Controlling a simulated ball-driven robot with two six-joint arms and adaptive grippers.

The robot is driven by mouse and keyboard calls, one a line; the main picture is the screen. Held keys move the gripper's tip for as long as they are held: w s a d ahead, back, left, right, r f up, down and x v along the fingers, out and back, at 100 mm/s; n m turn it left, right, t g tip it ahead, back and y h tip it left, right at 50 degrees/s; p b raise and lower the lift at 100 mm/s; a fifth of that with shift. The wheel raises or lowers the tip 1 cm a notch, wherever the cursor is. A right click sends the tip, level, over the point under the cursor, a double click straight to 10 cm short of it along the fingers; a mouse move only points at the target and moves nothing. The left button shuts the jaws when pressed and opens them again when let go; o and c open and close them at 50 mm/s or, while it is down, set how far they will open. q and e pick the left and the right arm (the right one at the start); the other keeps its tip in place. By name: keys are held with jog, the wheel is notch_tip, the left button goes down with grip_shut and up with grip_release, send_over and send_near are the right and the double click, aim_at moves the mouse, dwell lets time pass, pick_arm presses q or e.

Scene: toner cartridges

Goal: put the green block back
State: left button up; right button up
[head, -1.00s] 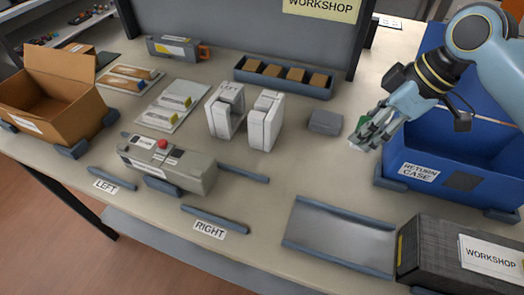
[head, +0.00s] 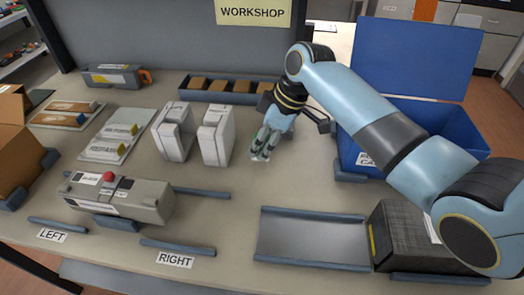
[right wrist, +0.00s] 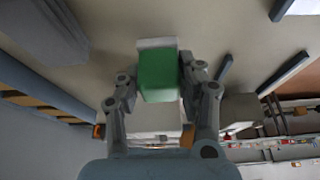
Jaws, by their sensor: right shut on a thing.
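My right gripper (head: 264,146) is just right of the two upright white units (head: 216,134), over the table. In the right wrist view the fingers (right wrist: 158,98) are shut on a green block (right wrist: 159,74). A pale strip shows along the block's far edge; I cannot tell whether it belongs to the block. I cannot tell how high the block is above the table. My left gripper is out of view.
A blue return case (head: 440,118) stands at the right, partly behind my right arm. A tray of brown blocks (head: 188,97) is at the back. The grey machine with a red button (head: 145,200) is front left. An empty grey tray (head: 305,238) and a dark box (head: 392,222) are in front.

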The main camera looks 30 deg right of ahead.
jog(key=shift+f, duration=1.55)
jog(key=shift+f, duration=0.15)
jog(key=o, duration=1)
jog(key=shift+s, duration=0.1)
jog(key=v, duration=1.2)
jog(key=shift+p, duration=0.35)
